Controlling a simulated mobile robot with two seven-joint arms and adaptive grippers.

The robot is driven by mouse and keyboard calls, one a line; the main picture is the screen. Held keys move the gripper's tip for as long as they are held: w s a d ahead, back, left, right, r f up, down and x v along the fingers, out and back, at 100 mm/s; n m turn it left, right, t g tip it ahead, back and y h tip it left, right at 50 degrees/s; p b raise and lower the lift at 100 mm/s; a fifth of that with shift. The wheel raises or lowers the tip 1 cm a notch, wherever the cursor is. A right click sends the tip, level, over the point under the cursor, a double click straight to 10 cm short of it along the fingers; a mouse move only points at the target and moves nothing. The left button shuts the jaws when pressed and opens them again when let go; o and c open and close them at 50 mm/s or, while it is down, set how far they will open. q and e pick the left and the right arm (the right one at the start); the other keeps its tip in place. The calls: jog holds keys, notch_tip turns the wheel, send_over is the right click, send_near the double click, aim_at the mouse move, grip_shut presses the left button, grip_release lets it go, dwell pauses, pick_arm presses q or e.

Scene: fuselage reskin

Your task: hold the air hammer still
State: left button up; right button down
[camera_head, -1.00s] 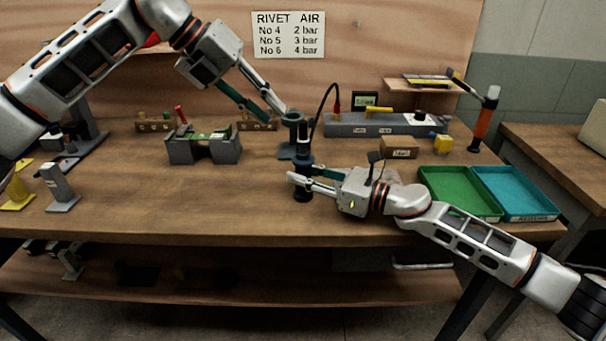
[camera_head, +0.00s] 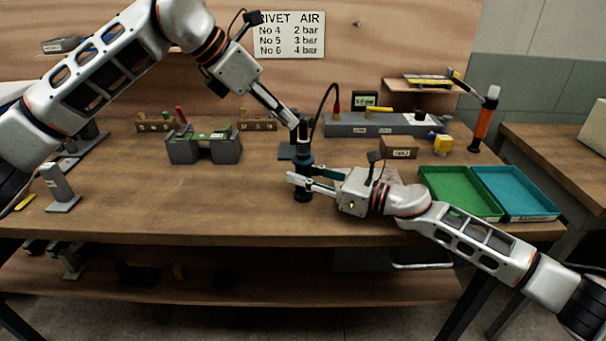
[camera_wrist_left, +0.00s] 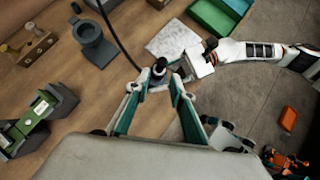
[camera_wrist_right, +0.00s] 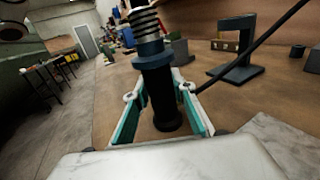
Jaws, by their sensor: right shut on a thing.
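The air hammer (camera_head: 303,158) is a dark upright cylinder with a ribbed upper part and a black hose, above the front part of the bench. My right gripper (camera_head: 303,176) is shut around its lower body; the right wrist view shows the hammer (camera_wrist_right: 158,85) between the green-padded fingers. My left gripper (camera_head: 297,127) is at the hammer's upper end. In the left wrist view its fingers (camera_wrist_left: 157,84) are apart, with the hammer's top (camera_wrist_left: 159,68) between or just beyond the tips. I cannot tell whether they touch it.
A ring stand (camera_wrist_left: 91,38) stands behind the hammer. The hose (camera_head: 320,112) runs to a grey bar (camera_head: 390,124) with a display. A grey block fixture (camera_head: 204,147) is left; green (camera_head: 452,215) and blue (camera_head: 520,216) trays are right. The front left bench is mostly clear.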

aim_at(300, 131)
pick_arm(q)
jog(key=shift+x, duration=2.45)
jog(key=shift+c, duration=0.4)
grip_shut()
